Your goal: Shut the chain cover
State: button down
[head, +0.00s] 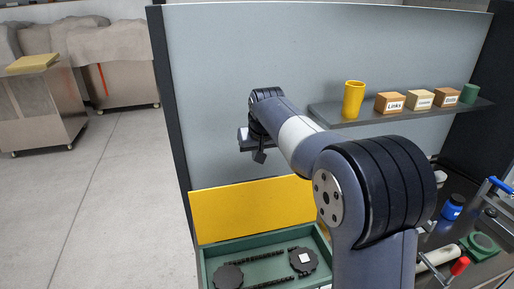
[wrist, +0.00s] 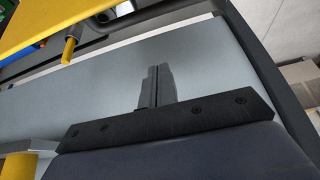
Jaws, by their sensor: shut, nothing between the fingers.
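The chain cover (head: 250,208) is a yellow panel standing raised along the back edge of a green housing (head: 210,255). The housing is open at the top, and a dark chain (head: 265,257) with two sprockets shows inside it. My gripper (head: 259,156) is above the cover, in front of the grey back panel, and apart from the cover. In the wrist view its fingers (wrist: 158,72) are together and empty, to the right of the peg.
A shelf (head: 340,120) on the right holds a yellow cup (head: 353,99), several labelled blocks (head: 390,102) and a green cup (head: 469,93). A blue bottle (head: 453,206) and tools lie at lower right.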

jog(key=shift+s+d+f+p, duration=0.1)
jog(key=shift+s+f+p, duration=0.2)
jog(key=shift+f, duration=0.55)
jog(key=shift+s+d+f+p, duration=0.1)
jog(key=shift+s+f+p, duration=0.2)
jog(key=shift+f, duration=0.55)
jog(key=shift+s+d+f+p, duration=0.1)
jog(key=shift+s+f+p, duration=0.2)
jog(key=shift+f, duration=0.55)
jog(key=shift+w, duration=0.1)
jog(key=shift+f+b, duration=0.1)
jog(key=shift+b, duration=0.2)
